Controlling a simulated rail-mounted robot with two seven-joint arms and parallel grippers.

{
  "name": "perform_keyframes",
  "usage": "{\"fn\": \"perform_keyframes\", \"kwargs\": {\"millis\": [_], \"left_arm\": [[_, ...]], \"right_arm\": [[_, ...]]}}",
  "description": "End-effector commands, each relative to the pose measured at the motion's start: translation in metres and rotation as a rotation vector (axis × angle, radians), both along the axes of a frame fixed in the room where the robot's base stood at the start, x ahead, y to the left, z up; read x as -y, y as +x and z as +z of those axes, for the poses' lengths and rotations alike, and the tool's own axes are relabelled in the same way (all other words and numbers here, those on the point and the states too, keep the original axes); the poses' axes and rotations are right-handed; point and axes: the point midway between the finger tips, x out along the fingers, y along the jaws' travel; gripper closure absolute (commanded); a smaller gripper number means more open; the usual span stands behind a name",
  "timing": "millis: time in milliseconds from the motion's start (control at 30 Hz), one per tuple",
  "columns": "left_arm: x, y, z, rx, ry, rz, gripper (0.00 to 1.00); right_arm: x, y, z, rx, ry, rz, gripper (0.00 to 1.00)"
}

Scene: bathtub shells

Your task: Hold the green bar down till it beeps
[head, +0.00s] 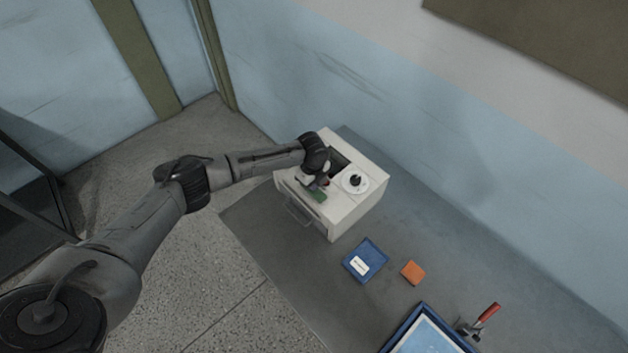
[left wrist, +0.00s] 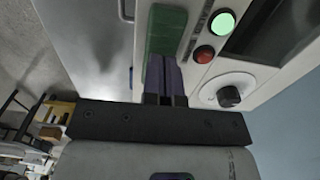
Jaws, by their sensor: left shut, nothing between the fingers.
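The green bar (head: 320,197) is on the top front edge of a cream box-shaped machine (head: 345,213). My left gripper (head: 316,185) is shut and empty, with its fingertips at the bar. In the left wrist view the purple fingers (left wrist: 163,62) lie over the near end of the green bar (left wrist: 166,33). They appear to touch it, but I cannot tell how far it is pressed. Next to it a round green lamp (left wrist: 222,22) glows brightly, and a red button or lamp (left wrist: 203,54) sits below. My right gripper is out of view.
The machine has a white dial (head: 355,180), a dark window and a front handle (head: 298,213). On the grey bench (head: 300,270) lie a blue labelled pad (head: 365,260), an orange block (head: 413,272), a blue-rimmed tray (head: 400,331) and a red-handled tool (head: 489,313). A wall stands behind.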

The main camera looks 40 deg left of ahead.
Motion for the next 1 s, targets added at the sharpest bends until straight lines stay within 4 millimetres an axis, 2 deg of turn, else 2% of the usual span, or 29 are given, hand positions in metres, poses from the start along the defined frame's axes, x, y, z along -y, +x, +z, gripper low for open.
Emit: {"fn": "perform_keyframes", "kwargs": {"millis": [33, 67, 133, 300, 500, 700, 1000], "left_arm": [[-0.002, 0.003, 0.021, 0.008, -0.001, 0.003, 1.00], [-0.002, 0.004, 0.027, 0.011, -0.001, 0.004, 1.00], [-0.003, 0.005, 0.034, 0.015, -0.002, 0.003, 1.00], [-0.003, 0.006, 0.070, 0.017, -0.001, 0.004, 1.00], [-0.003, 0.006, 0.101, 0.017, -0.002, 0.004, 1.00], [-0.003, 0.006, 0.118, 0.016, -0.002, 0.006, 1.00], [-0.003, 0.006, 0.123, 0.015, -0.003, 0.005, 1.00]], "right_arm": [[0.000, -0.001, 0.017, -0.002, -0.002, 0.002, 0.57], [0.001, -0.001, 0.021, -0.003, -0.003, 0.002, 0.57], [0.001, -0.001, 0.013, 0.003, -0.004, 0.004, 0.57], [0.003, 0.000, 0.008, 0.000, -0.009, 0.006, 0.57], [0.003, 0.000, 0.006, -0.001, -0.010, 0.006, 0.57], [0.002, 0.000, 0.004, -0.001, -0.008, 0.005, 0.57], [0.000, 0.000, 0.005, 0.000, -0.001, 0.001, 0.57]]}}
